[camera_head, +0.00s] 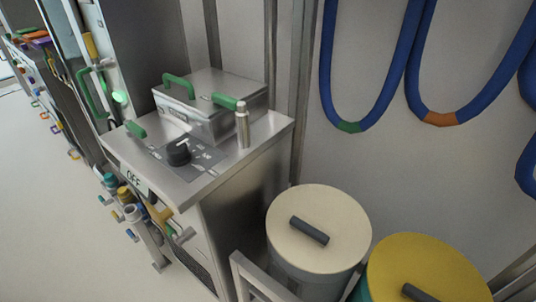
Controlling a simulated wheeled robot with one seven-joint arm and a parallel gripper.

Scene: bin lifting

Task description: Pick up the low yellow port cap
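Several small coloured caps sit low on the front of the metal cabinet at the lower left. One is a yellow-orange cap (124,194), beside a blue-grey cap (109,180) and a blue-topped white pipe (132,213). A larger yellow-orange piece (162,217) shows just right of them, under the counter edge; its shape is partly hidden. I cannot tell for certain which of these is the low yellow port cap. My gripper is not in view.
A steel counter (240,163) carries a metal box (205,115) with green handles and a black knob (178,152). Bins with a cream lid (330,212) and a yellow lid (440,262) stand at right. Blue hoses (325,60) hang on the wall. The floor (40,220) at left is clear.

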